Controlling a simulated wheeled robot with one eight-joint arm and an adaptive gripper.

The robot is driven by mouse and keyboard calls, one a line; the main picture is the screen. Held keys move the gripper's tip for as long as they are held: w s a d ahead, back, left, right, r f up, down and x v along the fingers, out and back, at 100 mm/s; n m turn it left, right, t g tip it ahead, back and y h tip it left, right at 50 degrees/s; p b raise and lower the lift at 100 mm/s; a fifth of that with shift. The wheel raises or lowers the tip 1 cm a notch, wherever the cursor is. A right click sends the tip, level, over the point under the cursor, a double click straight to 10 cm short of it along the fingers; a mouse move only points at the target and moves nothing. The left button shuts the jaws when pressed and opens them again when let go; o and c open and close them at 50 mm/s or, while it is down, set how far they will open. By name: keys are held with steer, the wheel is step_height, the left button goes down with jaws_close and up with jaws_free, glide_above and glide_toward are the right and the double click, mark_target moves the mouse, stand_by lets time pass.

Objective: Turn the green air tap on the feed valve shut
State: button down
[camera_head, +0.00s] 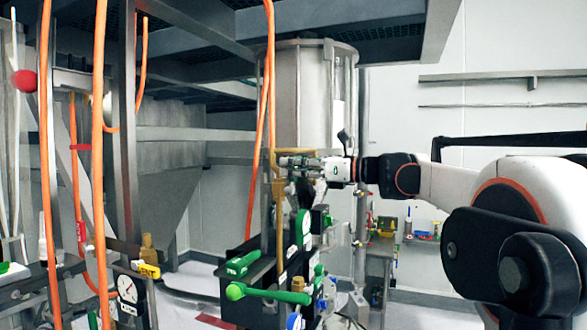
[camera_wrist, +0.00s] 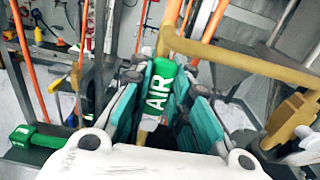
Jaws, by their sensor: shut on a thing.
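The green air tap handle (camera_wrist: 160,88), lettered AIR in white, stands between the teal pads of my gripper (camera_wrist: 166,78) in the wrist view. The fingers are shut on it, one pad on each side. In the head view my gripper (camera_head: 284,161) reaches in from the right to the brass-coloured pipe of the feed valve (camera_head: 278,188). The tap cannot be made out there behind the fingers. Its exact angle is hard to tell.
A long green lever (camera_head: 270,294) and a smaller green handle (camera_head: 242,263) sit lower on the valve stand. Orange hoses (camera_head: 268,75) hang close by on the left. The steel vessel (camera_head: 302,95) stands just behind my gripper. A gauge (camera_head: 127,288) is at lower left.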

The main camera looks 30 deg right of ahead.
steer(key=shift+w+d+m, duration=0.25)
steer(key=shift+d+m, duration=0.05)
steer(key=shift+m, duration=0.5)
steer(key=c, duration=1.5)
jaws_free()
steer(key=v, duration=1.2)
